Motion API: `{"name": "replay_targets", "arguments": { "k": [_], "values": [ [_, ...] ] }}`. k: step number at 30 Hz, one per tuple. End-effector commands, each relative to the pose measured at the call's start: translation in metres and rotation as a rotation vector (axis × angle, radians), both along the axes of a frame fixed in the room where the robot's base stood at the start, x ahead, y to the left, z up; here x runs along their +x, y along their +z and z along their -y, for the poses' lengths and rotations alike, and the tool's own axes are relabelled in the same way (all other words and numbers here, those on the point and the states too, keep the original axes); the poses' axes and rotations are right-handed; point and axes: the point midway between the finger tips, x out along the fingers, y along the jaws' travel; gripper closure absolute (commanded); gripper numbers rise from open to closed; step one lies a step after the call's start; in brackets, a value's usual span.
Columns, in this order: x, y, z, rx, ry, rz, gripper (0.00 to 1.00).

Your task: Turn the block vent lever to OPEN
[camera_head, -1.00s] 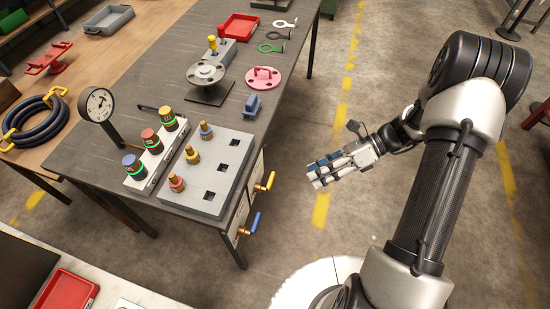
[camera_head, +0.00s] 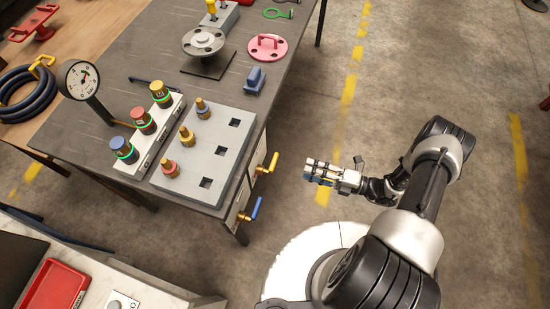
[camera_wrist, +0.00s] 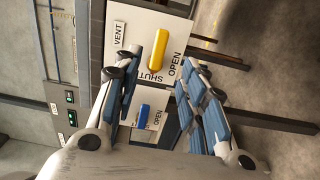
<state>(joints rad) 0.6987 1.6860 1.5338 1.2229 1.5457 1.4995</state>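A yellow lever (camera_head: 268,164) stands out from the side of the bench. In the wrist view, the yellow lever (camera_wrist: 159,48) sits on a white plate (camera_wrist: 128,18) marked VENT, SHUT and OPEN. Its base is beside SHUT and its handle runs toward the top of the picture, clear of the printed words. A blue lever (camera_head: 250,210) is mounted nearby; the wrist view shows it (camera_wrist: 143,112) on a second plate with OPEN legible, other lettering hidden. My gripper (camera_head: 312,172) is open and empty, right of the bench, facing the plates and apart from both levers.
The dark bench (camera_head: 112,80) carries a grey block (camera_head: 222,150) with brass fittings, a row of coloured knobs (camera_head: 142,121), a gauge (camera_head: 83,80) and a pink flange (camera_head: 268,47). Open floor lies between bench and arm. A bench leg crosses the wrist view.

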Motion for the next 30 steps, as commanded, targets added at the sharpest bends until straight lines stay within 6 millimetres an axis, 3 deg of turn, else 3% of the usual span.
{"name": "replay_targets", "arguments": {
  "k": [6, 15, 21, 30],
  "values": [
    [0.015, -0.001, -0.049, -0.001, 0.008, -0.001, 0.62],
    [0.036, -0.001, -0.103, -0.003, 0.007, 0.001, 0.62],
    [0.043, -0.001, -0.122, -0.002, 0.003, 0.000, 0.62],
    [0.045, 0.000, -0.125, -0.002, 0.001, 0.002, 0.62]
  ]
}}
